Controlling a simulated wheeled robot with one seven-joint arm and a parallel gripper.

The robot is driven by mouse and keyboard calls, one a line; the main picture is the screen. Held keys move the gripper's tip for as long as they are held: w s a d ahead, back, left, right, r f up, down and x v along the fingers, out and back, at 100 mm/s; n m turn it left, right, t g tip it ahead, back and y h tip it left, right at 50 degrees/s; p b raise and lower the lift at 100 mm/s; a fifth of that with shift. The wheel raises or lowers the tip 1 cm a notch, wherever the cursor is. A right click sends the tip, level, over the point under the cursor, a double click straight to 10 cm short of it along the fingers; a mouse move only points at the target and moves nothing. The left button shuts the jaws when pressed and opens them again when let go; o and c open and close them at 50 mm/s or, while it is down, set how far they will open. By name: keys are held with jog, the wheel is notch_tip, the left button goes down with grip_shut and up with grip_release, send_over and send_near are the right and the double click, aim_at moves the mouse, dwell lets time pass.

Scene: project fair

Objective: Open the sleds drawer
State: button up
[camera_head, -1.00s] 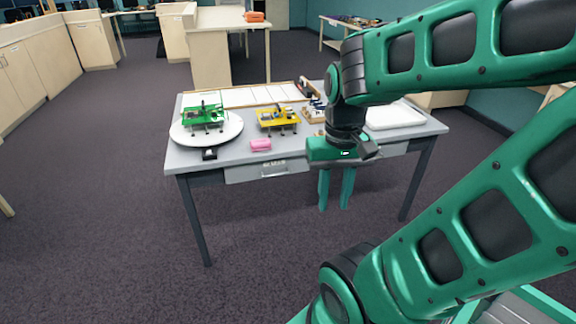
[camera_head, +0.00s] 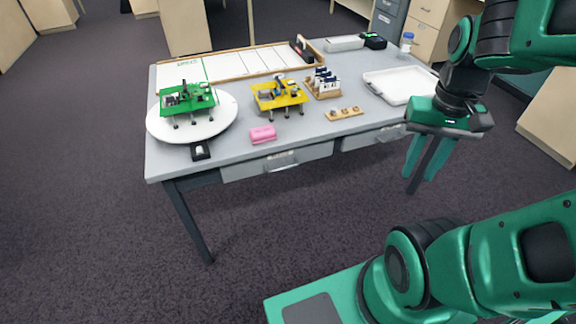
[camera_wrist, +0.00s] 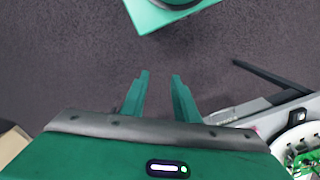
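Two closed drawers sit under the front edge of the grey table (camera_head: 235,142). The left drawer (camera_head: 240,171) has a metal handle (camera_head: 282,162); the right drawer (camera_head: 355,142) has a handle partly behind my gripper. I cannot read a label on either, so I cannot tell which is the sleds drawer. My gripper (camera_head: 420,175) points down in front of the table's right end, apart from both drawers. Its fingers are spread with nothing between them, also in the wrist view (camera_wrist: 160,76).
The floor before the table is clear.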

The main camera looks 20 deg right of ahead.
jog(key=shift+a, duration=0.15)
jog(key=w+d+f+n, duration=0.1)
jog(key=w+d+f, duration=0.15)
jog(key=w, duration=0.55)
jog(key=m+t+y, duration=0.1)
jog(key=t+y, duration=0.5)
jog(key=y, duration=1)
send_near(284, 168)
jog(key=shift+t, duration=0.3)
jog(key=x, duration=1)
jog(key=shift+f, duration=0.4)
